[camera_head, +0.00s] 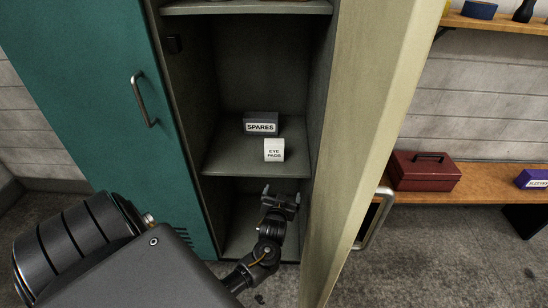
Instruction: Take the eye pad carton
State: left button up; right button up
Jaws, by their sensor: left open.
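The eye pad carton (274,150) is a small white box with dark lettering. It stands upright near the front of a shelf inside an open cabinet. My left gripper (282,192) is open and empty, in front of the cabinet and lower in the picture than the carton. It is apart from the carton. My right gripper is not in view.
A dark box labelled SPARES (261,123) stands just behind the carton. The teal door (100,90) is at the left and the pale open door (365,110) at the right. A red case (424,172) sits on a wooden shelf (486,181).

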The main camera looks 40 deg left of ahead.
aim_at(274, 152)
pick_arm(q)
jog(key=w+a+r+n+y, duration=0.1)
jog(key=a+r, duration=0.1)
jog(key=r, duration=0.1)
jog(key=w+a+r+n+y+b, duration=0.1)
jog(key=w+a+r, duration=0.1)
jog(key=a+r, duration=0.1)
jog(key=w+a+r+n+y, duration=0.1)
jog(key=w+a+r+y, duration=0.1)
jog(key=a+r, duration=0.1)
jog(key=shift+w+a+r+n+t+b, duration=0.1)
jog(key=shift+w+n+t+b, duration=0.05)
jog(key=shift+n+t+b, duration=0.15)
jog(key=x, duration=0.4)
jog(key=shift+w+a, duration=0.2)
jog(key=shift+a, duration=0.15)
jog(key=shift+w+a, duration=0.15)
jog(key=shift+c, duration=0.6)
jog(key=c, duration=0.9)
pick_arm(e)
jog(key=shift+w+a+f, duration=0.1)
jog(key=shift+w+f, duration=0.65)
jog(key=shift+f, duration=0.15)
